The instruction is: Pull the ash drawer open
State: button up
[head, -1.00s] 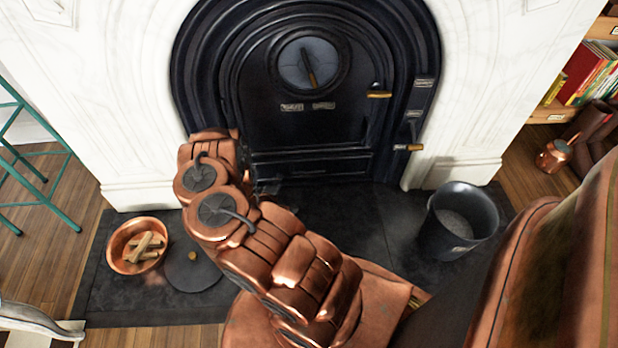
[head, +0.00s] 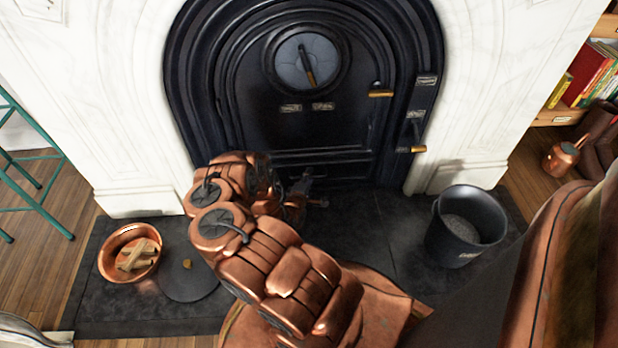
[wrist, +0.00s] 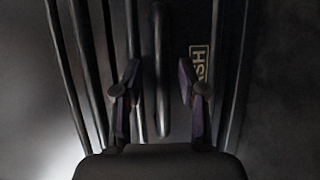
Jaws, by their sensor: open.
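The black ash drawer (head: 345,168) sits low in the fireplace front, below the round-windowed door, and looks closed. In the wrist view, a label reading ASH (wrist: 199,65) shows turned sideways beside a long dark handle bar (wrist: 162,60). My gripper (head: 313,190) is low in front of the drawer in the head view, partly hidden by my arm. In the wrist view, my gripper (wrist: 160,88) is open, with one finger on each side of the bar in the picture. I cannot tell whether the fingers reach its depth; no clear contact shows.
A copper bowl of wood (head: 130,252) and a round black lid (head: 190,280) are on the hearth at left. A dark bucket of ash (head: 466,225) stands at right. Brass-tipped door handles (head: 381,93) stick out above. The hearth between (head: 385,235) is clear.

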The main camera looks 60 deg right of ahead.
jog(key=shift+w+d+f, duration=0.15)
jog(key=shift+d, duration=0.25)
grip_shut()
dwell(0.5)
